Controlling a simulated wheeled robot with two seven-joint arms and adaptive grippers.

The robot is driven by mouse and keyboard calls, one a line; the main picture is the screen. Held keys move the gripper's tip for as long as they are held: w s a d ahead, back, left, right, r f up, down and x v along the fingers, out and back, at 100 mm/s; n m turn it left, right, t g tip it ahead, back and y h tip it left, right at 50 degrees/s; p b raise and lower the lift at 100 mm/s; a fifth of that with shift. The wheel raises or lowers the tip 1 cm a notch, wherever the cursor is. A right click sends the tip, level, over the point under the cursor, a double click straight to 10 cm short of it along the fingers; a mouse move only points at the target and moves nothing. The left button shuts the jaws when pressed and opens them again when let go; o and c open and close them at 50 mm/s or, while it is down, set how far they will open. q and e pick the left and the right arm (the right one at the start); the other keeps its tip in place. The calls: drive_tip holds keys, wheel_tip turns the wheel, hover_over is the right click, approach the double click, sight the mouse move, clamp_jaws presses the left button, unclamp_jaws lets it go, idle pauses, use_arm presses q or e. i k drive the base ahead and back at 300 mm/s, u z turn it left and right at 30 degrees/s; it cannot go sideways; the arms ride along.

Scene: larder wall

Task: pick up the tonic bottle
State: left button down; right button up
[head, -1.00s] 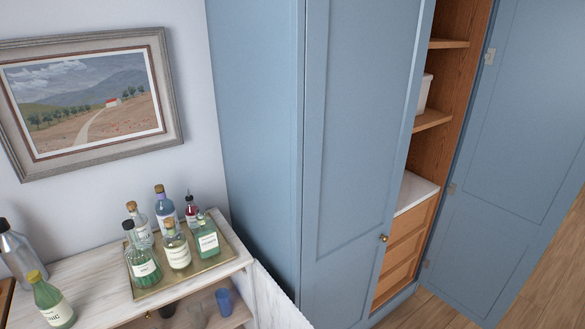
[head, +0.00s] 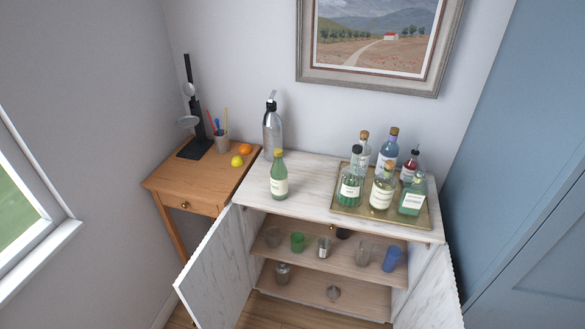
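The tonic bottle (head: 279,177) is green with a pale label and a yellowish cap. It stands upright on the white marble-look cabinet top (head: 316,183), left of the tray and in front of a grey siphon bottle. Its label is too small to read now; in the earlier frame it ends in "NIC". Neither of my grippers is in view.
A brass tray (head: 344,212) with several bottles stands on the right of the top. A grey siphon (head: 272,130) is behind the tonic bottle. A wooden side table (head: 172,178) is at left.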

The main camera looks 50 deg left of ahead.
sight(279, 171)
drive_tip(key=u, duration=1.75)
